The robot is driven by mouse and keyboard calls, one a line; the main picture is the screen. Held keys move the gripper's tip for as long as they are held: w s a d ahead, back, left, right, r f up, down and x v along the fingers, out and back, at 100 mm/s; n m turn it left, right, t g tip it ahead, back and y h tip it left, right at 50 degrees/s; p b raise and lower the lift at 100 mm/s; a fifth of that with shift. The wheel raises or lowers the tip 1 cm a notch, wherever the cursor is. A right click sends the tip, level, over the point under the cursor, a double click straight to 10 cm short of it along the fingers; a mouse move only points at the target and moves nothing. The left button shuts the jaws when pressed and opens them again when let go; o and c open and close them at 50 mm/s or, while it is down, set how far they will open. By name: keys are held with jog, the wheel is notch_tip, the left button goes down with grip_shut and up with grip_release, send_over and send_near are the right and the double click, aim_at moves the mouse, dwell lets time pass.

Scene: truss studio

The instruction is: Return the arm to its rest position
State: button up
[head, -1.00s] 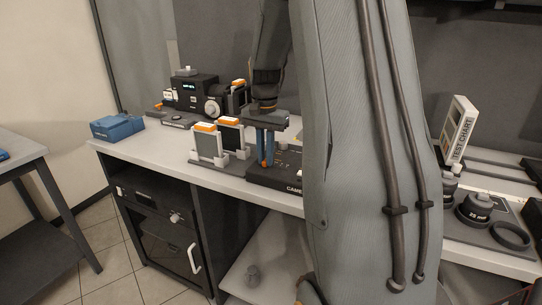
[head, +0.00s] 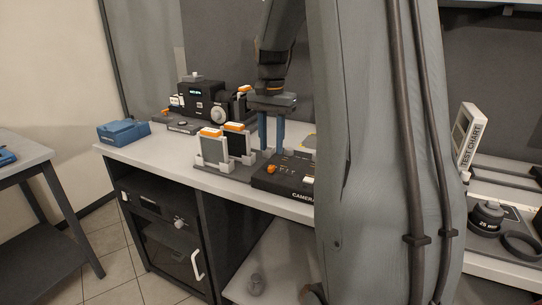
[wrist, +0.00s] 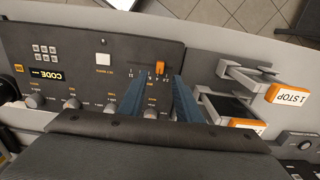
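My gripper (head: 272,137) hangs above the white bench, fingers pointing down, over the back left part of the black camera control box (head: 284,181). Its two blue fingers are spread apart with nothing between them; they also show in the wrist view (wrist: 160,100). The fingertips look clear of the box. In the wrist view the box (wrist: 112,60) lies below, with an orange slider knob (wrist: 160,68) near the fingertips. My arm hides the box's right end in the head view.
Filter holders with orange "1 STOP" tops (head: 213,150) stand just left of my gripper. A black camera (head: 203,101) and blue case (head: 123,131) are farther left. A test chart (head: 467,137) and lens (head: 487,215) are right of my arm.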

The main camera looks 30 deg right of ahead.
jog(key=shift+r, duration=0.7)
jog(key=s+a+f+n, duration=0.6)
jog(key=s+a, duration=0.3)
jog(key=a, duration=0.2)
jog(key=s+a+f+n, duration=0.6)
jog(key=s+a+f, duration=0.1)
jog(key=s+a, duration=0.3)
jog(key=shift+s+a+f, duration=0.3)
jog(key=shift+a, duration=0.15)
dwell(2.8)
